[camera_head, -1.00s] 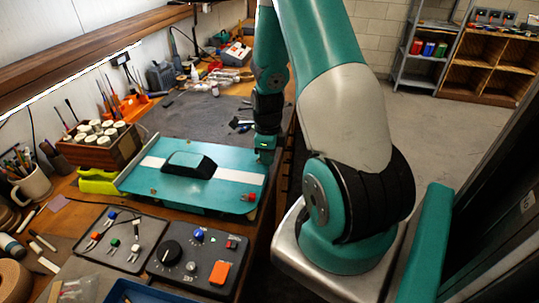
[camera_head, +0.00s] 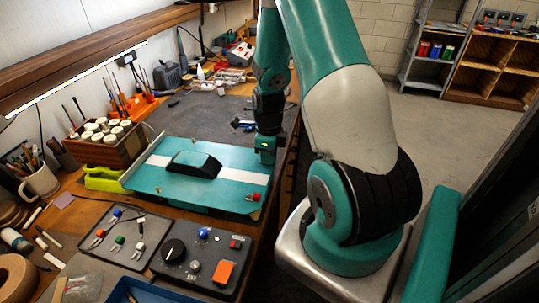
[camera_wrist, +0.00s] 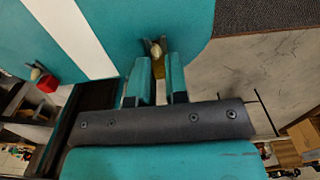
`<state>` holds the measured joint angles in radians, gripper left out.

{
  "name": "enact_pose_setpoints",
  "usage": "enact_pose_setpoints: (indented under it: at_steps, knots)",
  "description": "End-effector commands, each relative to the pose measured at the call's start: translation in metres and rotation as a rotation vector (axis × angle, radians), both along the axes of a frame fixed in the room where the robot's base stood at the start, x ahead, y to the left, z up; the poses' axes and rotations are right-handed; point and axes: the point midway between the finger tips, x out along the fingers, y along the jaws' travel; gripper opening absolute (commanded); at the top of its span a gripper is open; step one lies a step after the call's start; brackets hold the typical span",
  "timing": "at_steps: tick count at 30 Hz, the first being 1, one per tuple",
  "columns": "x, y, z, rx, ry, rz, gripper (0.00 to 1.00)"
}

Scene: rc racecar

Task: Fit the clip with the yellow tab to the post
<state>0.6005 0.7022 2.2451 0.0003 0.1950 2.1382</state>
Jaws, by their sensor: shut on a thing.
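The teal car body (camera_head: 150,183) with a white stripe and dark cabin lies flat on the bench. My gripper (camera_head: 266,158) points down at its far right corner. In the wrist view, my gripper (camera_wrist: 162,82) is shut on the yellow tab (camera_wrist: 159,70) of the clip, largely hidden between the fingers. A pale-topped post (camera_wrist: 155,49) stands just beyond the fingertips, with thin metal beside it. I cannot tell whether the clip is around the post or only beside it. Another post (camera_wrist: 36,74) has a red-tabbed clip (camera_wrist: 47,84) by it, at the near right corner in the head view (camera_head: 254,197).
A grey tray (camera_head: 112,256) holds clips with coloured tabs. A control box (camera_head: 182,277) with knobs and an orange button sits beside it. A wooden box (camera_head: 110,153) of pale cylinders and a lime-green object (camera_head: 103,179) stand left of the car. The grey mat behind is mostly clear.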

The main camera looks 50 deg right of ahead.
Motion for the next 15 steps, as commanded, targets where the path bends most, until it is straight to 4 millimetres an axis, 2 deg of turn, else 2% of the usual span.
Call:
enact_pose_setpoints:
  at_steps: [1,3,5,15]
  knots:
    - [0.0000,0.0000,0.0000,0.000,0.000,0.000,0.17]
    - [0.0000,0.0000,0.0000,0.000,0.000,0.000,0.33]
    - [0.0000,0.0000,0.0000,0.000,0.000,0.000,0.44]
    - [0.0002,-0.0002,0.0036,-0.001,-0.001,0.000,0.44]
